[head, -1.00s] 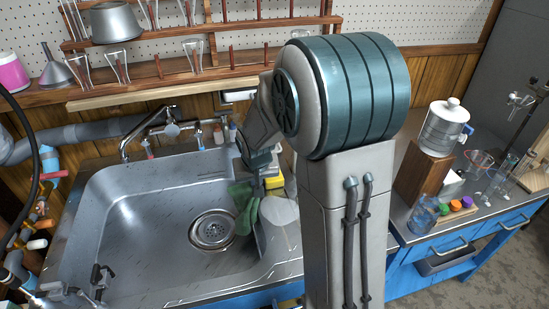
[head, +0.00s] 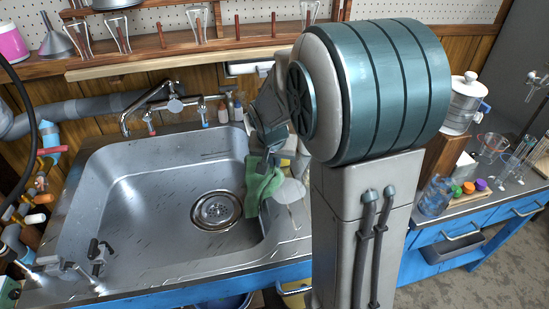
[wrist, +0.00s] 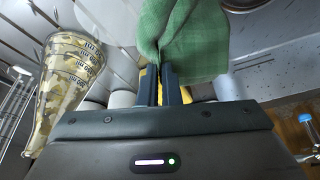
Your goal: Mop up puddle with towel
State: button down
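The green towel (head: 264,184) hangs from my gripper (head: 272,158) at the right rim of the sink. In the wrist view the towel (wrist: 190,38) is pinched between the two dark fingertips of my gripper (wrist: 160,78), which are close together. A pale, roundish patch (head: 291,191) lies on the counter just right of the towel; I cannot tell whether it is the puddle. My arm hides the counter further right.
The steel sink (head: 110,185) with its drain (head: 216,210) takes up the left. The faucet (head: 174,104) stands behind it.

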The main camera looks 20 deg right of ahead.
aim_at(276, 176)
notch_tip(276, 176, down, 2)
jog(key=shift+f+b, duration=0.2)
jog(key=shift+b, duration=0.4)
jog(key=c, duration=0.6)
grip_release()
jog(key=shift+r, duration=0.15)
jog(key=shift+f+b, duration=0.85)
jog(key=shift+f, duration=0.25)
grip_shut()
jog(key=shift+r+p, duration=0.25)
jog(key=shift+p, duration=0.4)
